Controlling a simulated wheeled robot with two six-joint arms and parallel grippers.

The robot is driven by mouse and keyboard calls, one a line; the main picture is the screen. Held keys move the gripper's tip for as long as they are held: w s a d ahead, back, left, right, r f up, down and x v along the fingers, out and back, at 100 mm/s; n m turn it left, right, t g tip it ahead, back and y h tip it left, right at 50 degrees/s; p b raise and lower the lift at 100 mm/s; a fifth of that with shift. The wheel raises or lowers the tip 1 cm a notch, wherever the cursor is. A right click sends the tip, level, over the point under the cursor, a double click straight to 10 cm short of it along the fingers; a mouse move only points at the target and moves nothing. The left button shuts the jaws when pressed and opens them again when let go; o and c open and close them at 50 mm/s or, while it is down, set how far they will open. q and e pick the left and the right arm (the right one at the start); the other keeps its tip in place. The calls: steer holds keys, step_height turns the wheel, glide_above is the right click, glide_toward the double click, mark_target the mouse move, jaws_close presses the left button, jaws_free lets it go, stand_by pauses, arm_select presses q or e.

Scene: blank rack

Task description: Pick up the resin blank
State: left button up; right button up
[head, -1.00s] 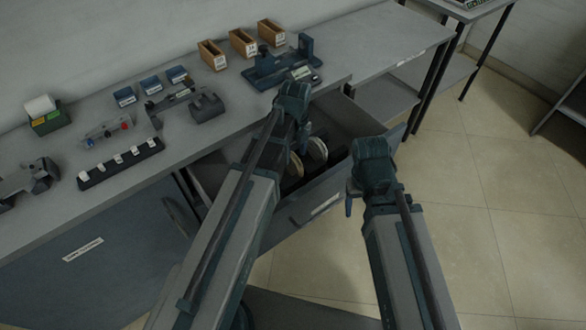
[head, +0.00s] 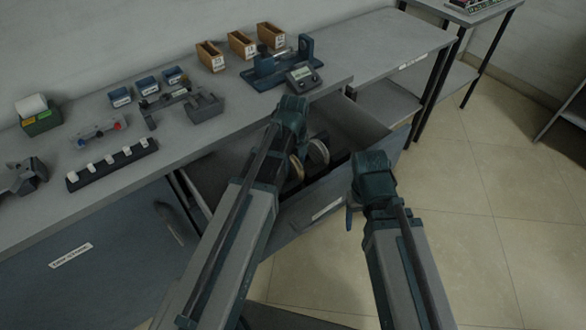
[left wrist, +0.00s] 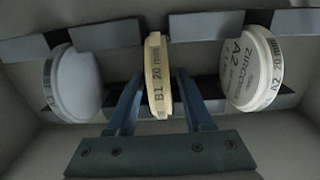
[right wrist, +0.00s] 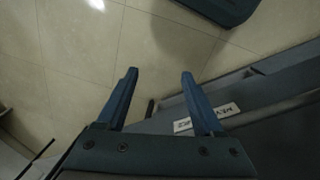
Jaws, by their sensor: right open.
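Several discs stand on edge in a dark rack (left wrist: 105,35) inside the open drawer. A yellowish disc marked B1 20 mm (left wrist: 157,75) is in the middle of the left wrist view. A white disc marked zirconia A2 (left wrist: 251,68) stands to its right and a pale bluish disc (left wrist: 73,84) to its left. I cannot read the word resin on any of them. My left gripper (left wrist: 160,80) is open, its fingers on either side of the B1 disc with gaps showing. My right gripper (right wrist: 160,75) is open and empty, in front of the drawer.
The drawer front (head: 325,205) lies between my arms. The worktop (head: 215,135) above holds a black strip of white pieces (head: 112,165), small boxes and a blue device (head: 280,68). Open tiled floor (head: 455,215) lies to the right.

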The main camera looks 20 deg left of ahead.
arm_select(q)
jaws_close()
stand_by(0.3)
